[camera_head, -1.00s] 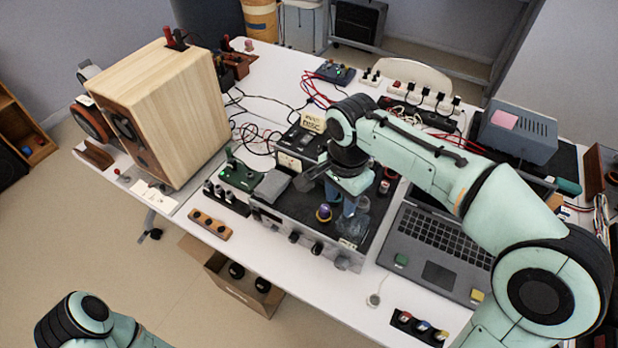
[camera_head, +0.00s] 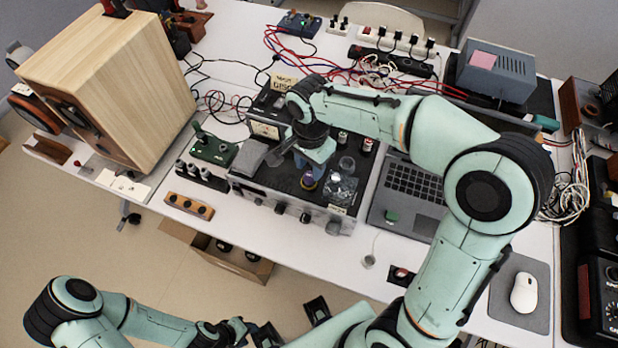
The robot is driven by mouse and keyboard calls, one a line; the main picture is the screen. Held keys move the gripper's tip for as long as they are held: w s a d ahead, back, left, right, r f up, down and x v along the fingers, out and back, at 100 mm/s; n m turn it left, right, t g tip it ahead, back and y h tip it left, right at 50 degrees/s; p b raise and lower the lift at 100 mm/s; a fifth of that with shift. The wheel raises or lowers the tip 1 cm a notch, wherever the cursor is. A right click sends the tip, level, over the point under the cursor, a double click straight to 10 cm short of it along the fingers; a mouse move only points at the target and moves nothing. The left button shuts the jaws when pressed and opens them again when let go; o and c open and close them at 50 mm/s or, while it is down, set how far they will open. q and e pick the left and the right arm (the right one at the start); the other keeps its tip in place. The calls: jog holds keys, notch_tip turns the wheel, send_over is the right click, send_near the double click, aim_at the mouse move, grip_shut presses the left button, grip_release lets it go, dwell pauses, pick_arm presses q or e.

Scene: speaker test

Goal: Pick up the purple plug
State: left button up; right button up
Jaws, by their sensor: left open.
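The purple plug (camera_head: 308,181) stands on the dark top of a grey device (camera_head: 285,190) near the table's front edge. It has a purple upper part and a yellowish rim below. My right gripper (camera_head: 316,162) hangs over the same device, just behind and above the plug. Its fingers are largely hidden by the wrist, so I cannot tell whether they are open or shut. I see nothing clearly held in it. My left gripper (camera_head: 250,331) is open, low at the bottom of the view, in front of the table and far from the plug.
A large wooden speaker (camera_head: 115,85) stands at the left. A grey cloth-like item (camera_head: 251,158) and clear glassware (camera_head: 341,187) flank the plug. A laptop (camera_head: 408,195) lies to the right. An open cardboard box (camera_head: 237,262) is below the table edge.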

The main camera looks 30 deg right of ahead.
aim_at(309, 175)
notch_tip(309, 175, down, 4)
jog(key=shift+w+a+f, duration=0.1)
jog(key=shift+f, duration=0.1)
grip_shut()
jog(key=shift+r, duration=0.1)
